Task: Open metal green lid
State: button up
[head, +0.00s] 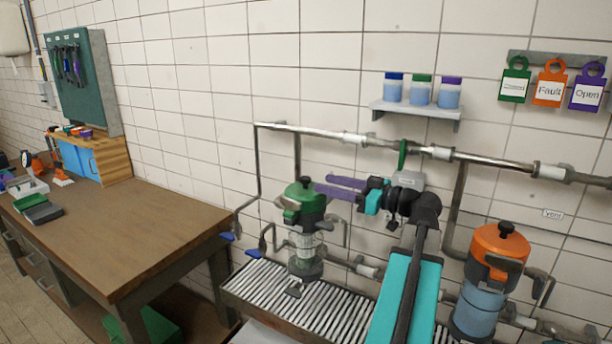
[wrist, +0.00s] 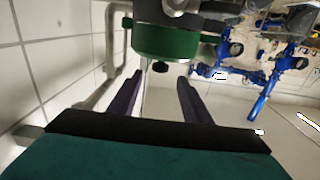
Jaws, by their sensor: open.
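The green lid (head: 302,198) with a small black knob sits on a clear canister (head: 305,245) left of centre in the head view. It looks level and seated on the canister. My gripper (head: 328,184) is open and empty, with two purple fingers pointing left at the lid from its right side. In the wrist view, the green lid (wrist: 165,40) is at the top centre, beyond the fingertips of my gripper (wrist: 158,78). I cannot tell the exact distance to the lid.
An orange-lidded canister (head: 480,285) stands right of my arm. Metal pipes (head: 345,137) run along the wall behind. A grated bench (head: 290,305) lies under the canisters. A wooden workbench (head: 120,230) is at left. A shelf (head: 415,110) with three jars hangs above.

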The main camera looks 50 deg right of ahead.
aim_at(305, 177)
jog(key=shift+p+x, duration=1.2)
jog(key=shift+x, duration=2.85)
jog(key=shift+c, duration=0.2)
jog(key=shift+d, duration=0.1)
grip_shut()
